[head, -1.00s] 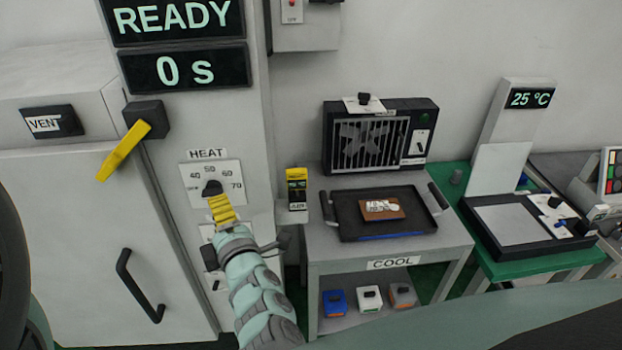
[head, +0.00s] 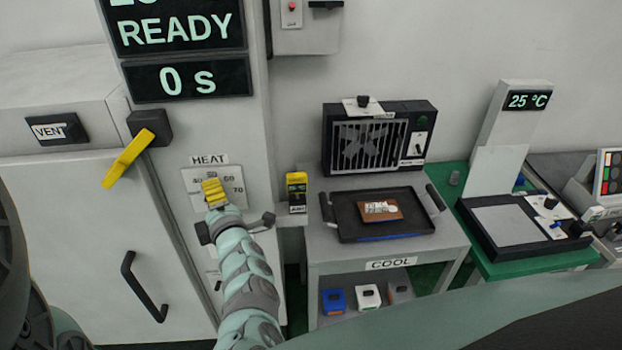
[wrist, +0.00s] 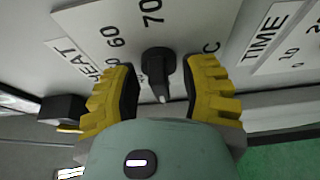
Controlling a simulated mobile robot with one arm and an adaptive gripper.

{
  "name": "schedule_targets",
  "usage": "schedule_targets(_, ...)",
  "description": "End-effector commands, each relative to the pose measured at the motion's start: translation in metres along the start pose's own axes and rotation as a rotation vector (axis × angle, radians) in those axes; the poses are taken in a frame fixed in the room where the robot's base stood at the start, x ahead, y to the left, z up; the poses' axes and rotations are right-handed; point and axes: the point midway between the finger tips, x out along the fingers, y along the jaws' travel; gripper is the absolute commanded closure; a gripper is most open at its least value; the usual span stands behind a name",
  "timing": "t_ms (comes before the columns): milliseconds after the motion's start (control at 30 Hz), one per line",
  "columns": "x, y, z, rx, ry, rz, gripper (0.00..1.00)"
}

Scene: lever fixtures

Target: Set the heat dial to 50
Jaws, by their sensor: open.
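The heat dial is a black knob (wrist: 158,66) on a white plate marked HEAT (wrist: 95,18), seen near the centre of the wrist view. Numbers 60 and 70 show there. The knob's narrow end with a white line points down in that view, toward my palm; I cannot tell what number it marks. My gripper (wrist: 160,75) is open, its yellow fingers on either side of the knob with gaps visible. In the head view my gripper (head: 213,192) covers the knob and part of the heat plate (head: 236,200).
A lever handle (head: 262,222) sticks out just below and right of the dial. A yellow lever (head: 130,158) is at the left. A TIME plate (wrist: 265,40) shows in the wrist view. A shelf with a black tray (head: 350,225) stands to the right.

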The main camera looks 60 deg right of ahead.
Motion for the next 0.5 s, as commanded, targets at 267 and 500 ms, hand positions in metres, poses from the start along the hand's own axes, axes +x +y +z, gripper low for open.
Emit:
schedule_targets(267, 0.0000, 0.0001, -0.0003, 0.000, 0.001, 0.000, 0.73)
schedule_targets(500, -0.0001, 0.0002, -0.0001, 0.000, 0.000, 0.001, 0.97)
